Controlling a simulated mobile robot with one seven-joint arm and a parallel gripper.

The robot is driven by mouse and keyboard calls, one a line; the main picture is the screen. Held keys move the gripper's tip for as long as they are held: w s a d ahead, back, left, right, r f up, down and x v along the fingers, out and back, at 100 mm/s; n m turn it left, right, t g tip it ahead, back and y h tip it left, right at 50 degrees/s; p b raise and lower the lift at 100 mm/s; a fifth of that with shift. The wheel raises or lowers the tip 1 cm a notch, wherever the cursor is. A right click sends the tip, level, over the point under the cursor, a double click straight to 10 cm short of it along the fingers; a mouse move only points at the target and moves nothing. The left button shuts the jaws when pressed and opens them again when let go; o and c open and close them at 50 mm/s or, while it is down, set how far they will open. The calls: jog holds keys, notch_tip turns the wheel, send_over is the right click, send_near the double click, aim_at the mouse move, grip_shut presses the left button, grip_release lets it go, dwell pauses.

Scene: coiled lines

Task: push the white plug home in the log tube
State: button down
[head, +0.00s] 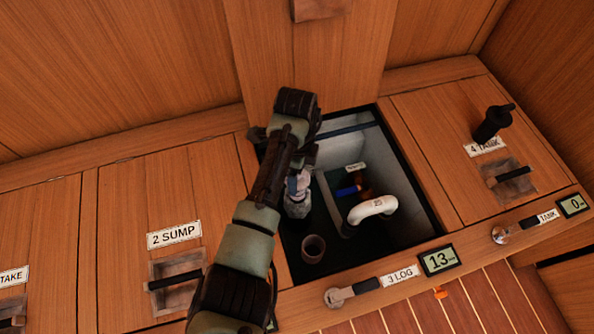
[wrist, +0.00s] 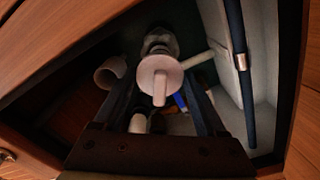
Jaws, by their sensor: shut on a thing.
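The white plug (wrist: 160,78), a round disc with a short stem toward the camera, sits between my gripper's fingers (wrist: 160,72) in the wrist view. My gripper (head: 297,178) is shut on it, down inside the open hatch. Beyond the plug in the wrist view is a grey-white fitting (wrist: 158,42), which looks like the log tube. In the head view this fitting (head: 297,207) stands below my gripper. The plug looks in line with it, but the disc hides the joint, so I cannot tell how deep it sits.
An open-topped pale cup or pipe (head: 313,248) stands in front of the fitting. A white curved pipe (head: 372,208) and a blue-handled part (head: 346,191) lie to the right. The hatch's wooden edges surround my arm closely. The 3 LOG display (head: 439,260) reads 13.

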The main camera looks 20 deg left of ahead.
jog(key=shift+f+b, duration=2.7)
jog(key=shift+f, duration=1.7)
jog(key=shift+r+p, duration=0.5)
jog(key=shift+p, duration=0.15)
jog(key=shift+p, duration=0.4)
dwell(0.4)
jog(key=shift+f+b, duration=0.35)
jog(key=shift+f, duration=0.15)
dwell(0.4)
jog(key=shift+r+p, duration=0.45)
jog(key=shift+p, duration=0.35)
dwell(0.4)
